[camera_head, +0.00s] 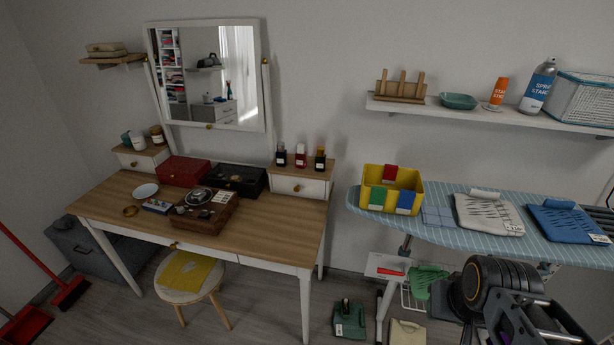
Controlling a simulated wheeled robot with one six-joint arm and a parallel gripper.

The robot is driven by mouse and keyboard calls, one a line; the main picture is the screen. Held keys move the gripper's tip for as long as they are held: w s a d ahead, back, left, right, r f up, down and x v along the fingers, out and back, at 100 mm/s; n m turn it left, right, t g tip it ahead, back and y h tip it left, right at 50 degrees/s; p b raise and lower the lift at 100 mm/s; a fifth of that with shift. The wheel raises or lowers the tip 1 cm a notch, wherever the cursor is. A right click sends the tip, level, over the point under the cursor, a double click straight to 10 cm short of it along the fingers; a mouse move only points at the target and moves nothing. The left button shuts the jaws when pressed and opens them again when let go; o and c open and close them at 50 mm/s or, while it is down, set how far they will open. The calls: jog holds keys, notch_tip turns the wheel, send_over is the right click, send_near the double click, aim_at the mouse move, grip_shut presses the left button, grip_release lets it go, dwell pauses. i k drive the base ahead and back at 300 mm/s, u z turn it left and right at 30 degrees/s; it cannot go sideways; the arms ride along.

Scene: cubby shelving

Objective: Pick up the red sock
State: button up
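I cannot make out a clear red sock. A small red folded piece (389,173) shows at the back of a yellow bin (408,179) on the ironing board, with green and blue pieces at the bin's front. A thin red item (391,271) lies on a white rest below the board. Either could be cloth; they are too small to tell. My dark gripper (522,328) is at the bottom right, in front of and below the ironing board, apart from both red items. Its fingers are partly cut off, so whether it is open is unclear.
The blue striped ironing board (438,236) holds folded clothes. A wall shelf (490,115) with a spray can (538,86) hangs above it. A wooden vanity desk (260,232) and a stool (187,277) stand at left. A green cloth (427,279) hangs below the board.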

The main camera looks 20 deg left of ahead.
aim_at(390, 171)
jog(key=u, duration=0.45)
jog(key=i, duration=1)
